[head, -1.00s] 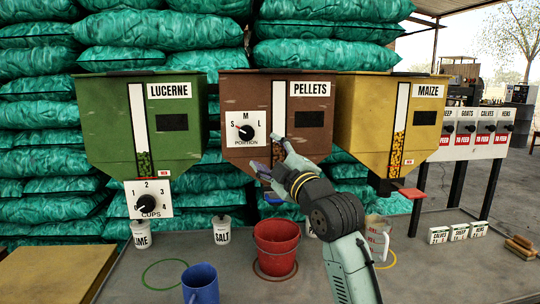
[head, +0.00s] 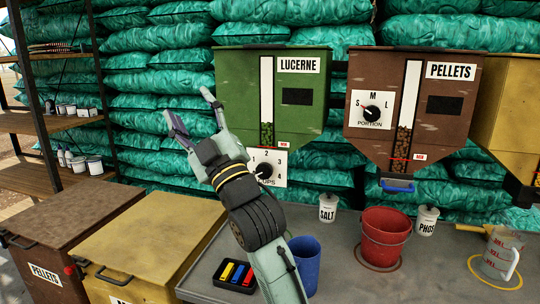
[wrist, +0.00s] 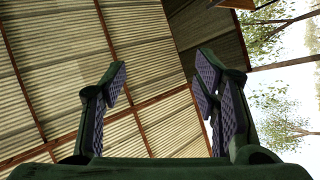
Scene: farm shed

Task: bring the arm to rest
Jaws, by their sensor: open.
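My gripper (head: 190,115) is raised in the head view, left of the green LUCERNE hopper (head: 297,95) and in front of the stacked green sacks. Its fingers are apart and nothing is between them. In the wrist view my gripper (wrist: 165,90) also shows open and empty, with the corrugated roof (wrist: 60,70) beyond it. My forearm hides part of the CUPS dial panel (head: 274,160) under the LUCERNE hopper.
The brown PELLETS hopper (head: 410,100) hangs to the right. A red bucket (head: 385,238), a blue jug (head: 304,262) and a clear measuring jug (head: 497,255) stand on the counter. Two lidded bins (head: 150,240) stand at left, below a shelf rack (head: 60,120).

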